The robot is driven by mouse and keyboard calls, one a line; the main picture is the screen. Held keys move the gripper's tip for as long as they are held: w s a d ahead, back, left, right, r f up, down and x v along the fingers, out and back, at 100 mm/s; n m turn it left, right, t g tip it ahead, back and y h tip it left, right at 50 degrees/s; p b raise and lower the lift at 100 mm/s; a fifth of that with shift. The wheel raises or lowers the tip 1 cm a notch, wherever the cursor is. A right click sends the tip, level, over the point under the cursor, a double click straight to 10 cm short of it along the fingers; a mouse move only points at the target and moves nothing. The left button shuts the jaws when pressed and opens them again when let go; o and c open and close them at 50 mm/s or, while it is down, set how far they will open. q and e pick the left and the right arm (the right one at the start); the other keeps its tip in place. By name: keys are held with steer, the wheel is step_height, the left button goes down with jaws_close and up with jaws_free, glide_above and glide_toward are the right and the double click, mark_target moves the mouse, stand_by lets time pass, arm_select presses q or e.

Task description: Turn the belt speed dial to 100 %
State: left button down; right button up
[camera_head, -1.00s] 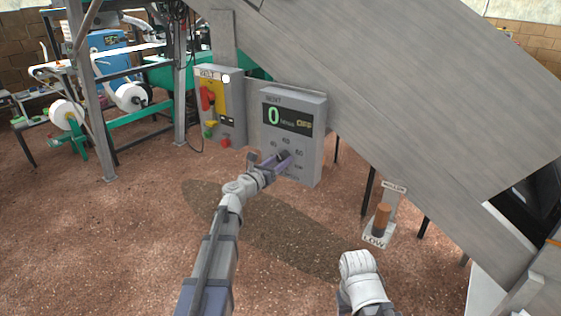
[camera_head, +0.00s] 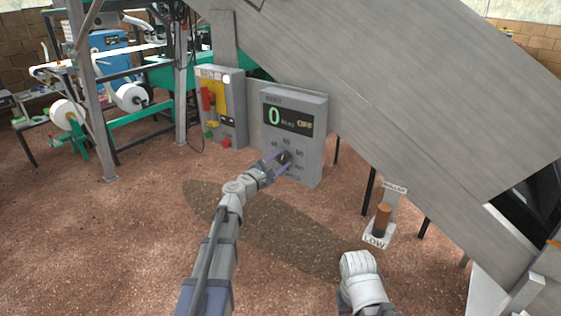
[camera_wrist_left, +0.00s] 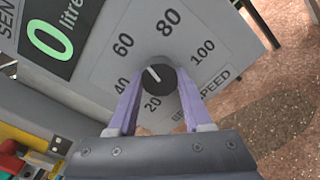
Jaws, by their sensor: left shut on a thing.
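The belt speed dial (camera_wrist_left: 167,88) is a round black knob with a white pointer mark on the grey control box (camera_head: 316,150). In the left wrist view, numbers from 20 to 100 ring it, and the mark points up-left, roughly toward 60. My left gripper (camera_head: 281,160) is shut on the dial. Its two purple fingers (camera_wrist_left: 158,95) sit on either side of the knob in the wrist view. The box's display (camera_head: 287,118) shows a green 0 and the word OFF. My right arm shows at the bottom of the head view, but its gripper does not.
Left of the box stands another grey panel (camera_head: 237,110) with yellow and red parts. The sloping grey chute (camera_head: 400,110) hangs above. Brown ground lies open in front.

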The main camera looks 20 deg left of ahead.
arm_select(q)
steer(key=m, duration=0.4)
steer(key=shift+m, duration=0.3)
steer(key=m, duration=0.5)
steer(key=shift+r, duration=0.1)
steer(key=m, duration=0.6)
steer(key=shift+s+d+m, duration=0.1)
steer(key=shift+m, duration=2.4)
steer(key=shift+c, duration=1.6)
jaws_free()
steer(key=shift+s, duration=0.1)
steer(key=v, duration=0.7)
steer(key=shift+s+a, duration=0.2)
steer(key=shift+s, duration=0.05)
